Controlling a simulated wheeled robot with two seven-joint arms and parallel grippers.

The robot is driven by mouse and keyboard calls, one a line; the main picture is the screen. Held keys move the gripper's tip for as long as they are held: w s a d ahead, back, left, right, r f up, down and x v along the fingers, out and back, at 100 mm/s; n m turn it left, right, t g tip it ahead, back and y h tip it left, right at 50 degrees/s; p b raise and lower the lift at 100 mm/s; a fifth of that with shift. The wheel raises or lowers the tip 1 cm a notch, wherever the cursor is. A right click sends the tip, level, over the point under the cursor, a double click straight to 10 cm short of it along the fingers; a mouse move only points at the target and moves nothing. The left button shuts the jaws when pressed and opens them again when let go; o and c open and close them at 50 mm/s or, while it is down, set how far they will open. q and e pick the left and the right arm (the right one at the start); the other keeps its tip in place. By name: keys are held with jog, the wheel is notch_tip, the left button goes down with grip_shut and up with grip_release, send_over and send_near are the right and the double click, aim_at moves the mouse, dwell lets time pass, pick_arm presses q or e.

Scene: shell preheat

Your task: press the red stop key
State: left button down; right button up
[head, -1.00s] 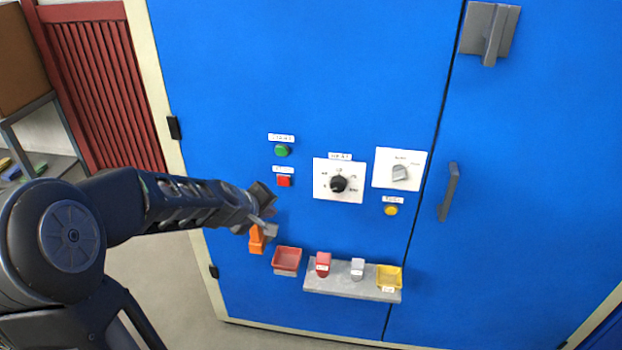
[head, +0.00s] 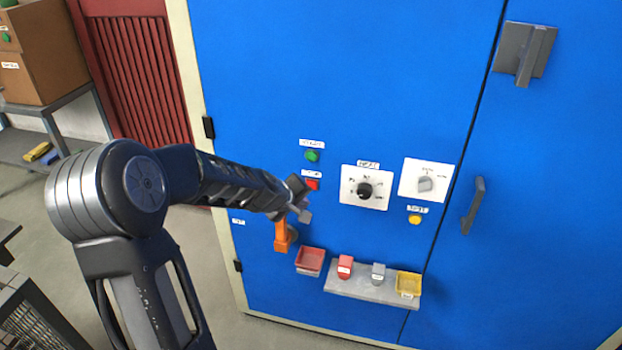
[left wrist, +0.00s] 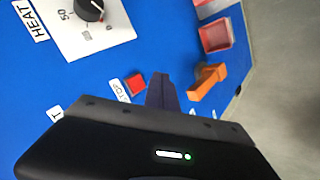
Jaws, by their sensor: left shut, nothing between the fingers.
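The red stop key (head: 312,184) is a small square button on the blue cabinet door, below the green start button (head: 312,156). It also shows in the left wrist view (left wrist: 135,84), beside its partly hidden label. My left gripper (head: 304,200) is shut and empty, just below the red key in the head view. In the left wrist view its fingers (left wrist: 162,92) are close to the key's right side; I cannot tell whether they touch it. My right gripper is in neither view.
A heat dial (head: 365,189) and a selector switch (head: 424,184) sit right of the key, with a yellow button (head: 414,219) below. An orange handle (head: 283,237), a red tray (head: 310,261) and a grey shelf (head: 360,290) project from the door below the gripper.

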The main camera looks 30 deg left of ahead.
aim_at(311, 185)
pick_arm(q)
jog(key=w+p, duration=0.1)
jog(key=w+a, duration=0.1)
jog(key=w, duration=0.1)
jog(key=shift+w+a+p, duration=0.1)
jog(key=shift+w+p, duration=0.2)
jog(key=shift+p, duration=0.1)
jog(key=shift+w, duration=0.1)
dwell(1.7)
jog(key=shift+w+a, duration=0.15)
jog(key=shift+w, duration=0.15)
jog(key=shift+w+a+p, duration=0.15)
jog(key=shift+w+p, duration=0.25)
dwell(0.6)
jog(key=shift+s, duration=0.1)
jog(key=shift+s+d+b, duration=0.3)
jog(key=shift+s+b, duration=0.45)
